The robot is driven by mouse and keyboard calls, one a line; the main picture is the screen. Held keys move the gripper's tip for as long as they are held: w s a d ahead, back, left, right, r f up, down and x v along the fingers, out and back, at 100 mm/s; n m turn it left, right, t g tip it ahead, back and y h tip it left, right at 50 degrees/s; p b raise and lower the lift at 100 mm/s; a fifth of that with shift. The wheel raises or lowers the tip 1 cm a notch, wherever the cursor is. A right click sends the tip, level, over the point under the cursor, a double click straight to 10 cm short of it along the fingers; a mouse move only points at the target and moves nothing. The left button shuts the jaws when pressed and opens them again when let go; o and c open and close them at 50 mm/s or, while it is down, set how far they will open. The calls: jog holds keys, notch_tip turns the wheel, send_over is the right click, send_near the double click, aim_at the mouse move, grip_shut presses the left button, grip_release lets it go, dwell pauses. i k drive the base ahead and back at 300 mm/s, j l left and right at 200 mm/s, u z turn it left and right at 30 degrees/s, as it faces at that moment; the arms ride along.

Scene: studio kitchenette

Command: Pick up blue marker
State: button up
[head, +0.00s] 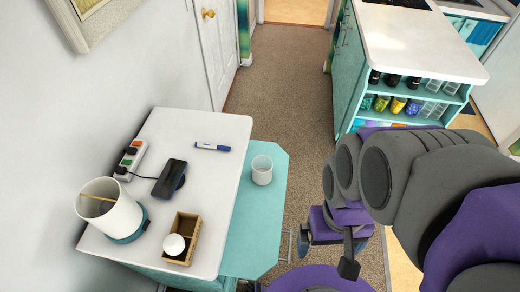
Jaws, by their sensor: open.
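The blue marker (212,147) has a white barrel and blue ends. It lies flat on the white tabletop (200,128), near the top's far right edge, with clear space around it. My gripper (326,255) is at the lower middle of the head view, to the right of the table and well apart from the marker. Its dark fingers are spread and I see nothing between them. My arm covers part of the floor behind it.
A black phone on a stand (170,178), a power strip (130,158), a white pot (109,212) and a wooden box (193,225) share the tabletop. A white cup (262,170) stands on the teal ledge (250,235). A shelf unit (420,45) stands right; carpet (275,85) is clear between.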

aim_at(206, 145)
jog(key=i+l, duration=0.15)
jog(key=l, duration=0.15)
jog(key=i+l, duration=0.2)
jog(key=i+l+u, duration=0.15)
jog(key=l+u, duration=0.15)
jog(key=i+l+u, duration=0.1)
jog(key=l+u, duration=0.25)
jog(key=i+l+u, duration=0.1)
jog(key=l+u, duration=0.2)
jog(key=i+j+u, duration=0.1)
jog(key=u, duration=0.35)
jog(key=i+u, duration=0.1)
jog(key=u, duration=0.35)
jog(key=i+u, duration=0.1)
jog(key=u, duration=0.3)
jog(key=i, duration=0.15)
